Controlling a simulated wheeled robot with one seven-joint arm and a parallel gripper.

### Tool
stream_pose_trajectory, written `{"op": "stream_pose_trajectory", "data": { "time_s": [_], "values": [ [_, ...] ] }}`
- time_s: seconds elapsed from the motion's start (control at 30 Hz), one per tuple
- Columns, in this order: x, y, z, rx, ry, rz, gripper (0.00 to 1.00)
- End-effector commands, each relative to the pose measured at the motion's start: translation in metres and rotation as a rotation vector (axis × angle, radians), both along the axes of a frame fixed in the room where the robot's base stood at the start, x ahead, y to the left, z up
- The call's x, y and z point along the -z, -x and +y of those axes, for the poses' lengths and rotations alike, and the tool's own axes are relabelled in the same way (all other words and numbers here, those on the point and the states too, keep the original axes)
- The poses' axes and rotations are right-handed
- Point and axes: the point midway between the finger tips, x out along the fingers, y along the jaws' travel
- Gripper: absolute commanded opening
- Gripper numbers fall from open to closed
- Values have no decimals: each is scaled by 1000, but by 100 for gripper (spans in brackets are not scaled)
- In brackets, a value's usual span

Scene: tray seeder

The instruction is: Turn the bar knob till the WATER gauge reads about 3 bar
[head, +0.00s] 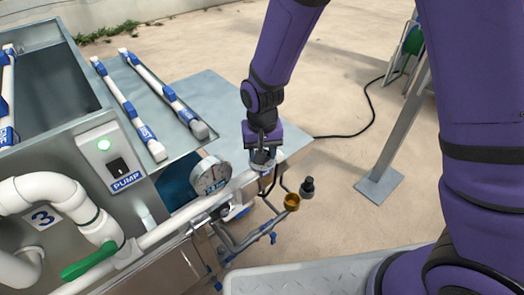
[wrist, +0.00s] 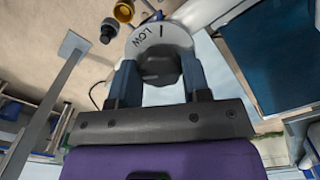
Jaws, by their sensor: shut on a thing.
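The bar knob (wrist: 158,67) is a dark, blunt knob on a pale round dial plate (wrist: 150,38) marked LOW, with a black line beside the word. My gripper (wrist: 159,78) is shut on the knob, a blue-grey finger on each side of it. In the head view my gripper (head: 263,153) comes down from above onto the knob's mount at the right end of the white pipe, and the knob is mostly hidden. The round white gauge (head: 211,176) stands just left of my gripper. Its needle and lettering are too small to read surely.
The PUMP box (head: 110,158) with a lit green lamp and black switch stands left. A green-handled valve (head: 92,261) sits on white pipes. A brass cup (head: 292,201) and a dark fitting (head: 307,188) lie right of the pipe. A metal post (head: 400,130) stands farther right.

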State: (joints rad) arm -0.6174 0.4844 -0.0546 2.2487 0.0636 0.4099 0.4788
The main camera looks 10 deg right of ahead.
Motion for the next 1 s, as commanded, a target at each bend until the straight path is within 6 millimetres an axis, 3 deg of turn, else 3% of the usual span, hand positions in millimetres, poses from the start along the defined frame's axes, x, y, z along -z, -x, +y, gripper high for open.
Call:
{"op": "stream_pose_trajectory", "data": {
  "time_s": [0.27,0.3,0.4,0.77,1.0],
  "values": [
    [-1,-1,0,0,-1,-2,20],
    [-1,-1,0,0,-1,-2,50],
    [0,-1,0,0,-1,-2,69],
    [-5,0,0,-1,-1,-1,69],
    [-40,-1,1,-1,-4,-5,69]
  ]
}}
